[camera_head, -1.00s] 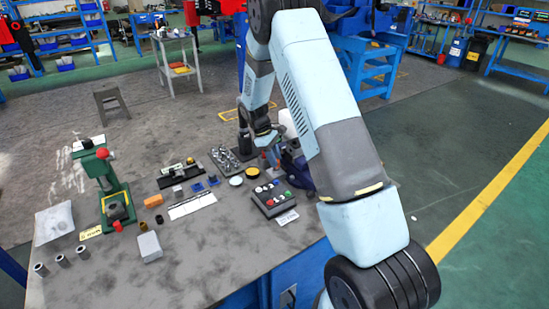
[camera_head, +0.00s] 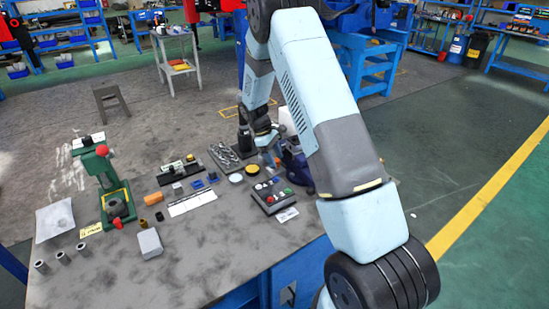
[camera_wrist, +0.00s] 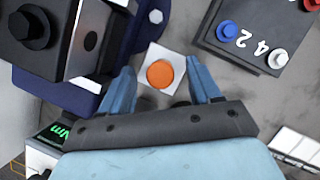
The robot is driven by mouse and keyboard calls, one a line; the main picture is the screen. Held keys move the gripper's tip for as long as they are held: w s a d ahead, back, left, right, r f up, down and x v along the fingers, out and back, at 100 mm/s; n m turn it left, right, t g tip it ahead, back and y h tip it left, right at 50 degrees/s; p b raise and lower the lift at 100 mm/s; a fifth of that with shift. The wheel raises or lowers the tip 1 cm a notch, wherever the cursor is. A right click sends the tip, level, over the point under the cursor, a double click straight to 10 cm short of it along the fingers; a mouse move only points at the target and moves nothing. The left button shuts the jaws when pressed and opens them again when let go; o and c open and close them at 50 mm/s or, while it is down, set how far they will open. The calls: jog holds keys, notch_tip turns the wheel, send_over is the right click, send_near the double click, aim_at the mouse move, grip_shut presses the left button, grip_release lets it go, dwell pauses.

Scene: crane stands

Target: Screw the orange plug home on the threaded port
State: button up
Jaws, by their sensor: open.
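In the wrist view an orange round plug (camera_wrist: 160,73) sits on a white square (camera_wrist: 150,97) on the bench. My gripper (camera_wrist: 162,68) is open, with one blue finger on each side of the plug and a visible gap to both. The height of the fingertips above the plug is hard to tell. I cannot make out the threaded port or whether the plug is in it. In the head view my gripper (camera_head: 267,140) is small and partly hidden at the far end of my arm, and the plug is not clear there.
Left of my fingers in the wrist view are a dark block with a black knob (camera_wrist: 32,28) and dark blue metalwork (camera_wrist: 60,92), with a green display (camera_wrist: 65,131) below. A grey numbered panel (camera_wrist: 240,50) stands right. In the head view the near bench (camera_head: 190,265) has free room.

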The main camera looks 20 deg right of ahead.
jog(key=shift+r, duration=0.1)
dwell(0.3)
jog(key=shift+v, duration=2.4)
jog(key=shift+w, duration=0.1)
jog(key=v, duration=1.3)
jog(key=shift+r, duration=0.3)
jog(key=shift+w+a, duration=0.1)
jog(key=shift+w, duration=0.05)
jog(key=shift+c, duration=0.3)
jog(key=shift+f, duration=0.1)
jog(key=shift+c, duration=0.7)
jog(key=s+d+f+m+y, duration=0.1)
jog(key=f, duration=0.1)
jog(key=s+d+f+m+t+y, duration=0.1)
jog(key=d+f+m, duration=0.1)
jog(key=f, duration=0.1)
jog(key=s+d+f+m+t+y, duration=0.1)
jog(key=s+d+f, duration=0.1)
jog(key=shift+d+f, duration=0.15)
jog(key=shift+f, duration=0.25)
jog(key=shift+s+d+f+m+t+y, duration=0.35)
jog(key=shift+s+f+m+t, duration=0.1)
jog(key=shift+f+m, duration=0.15)
jog(key=shift+f, duration=4.4)
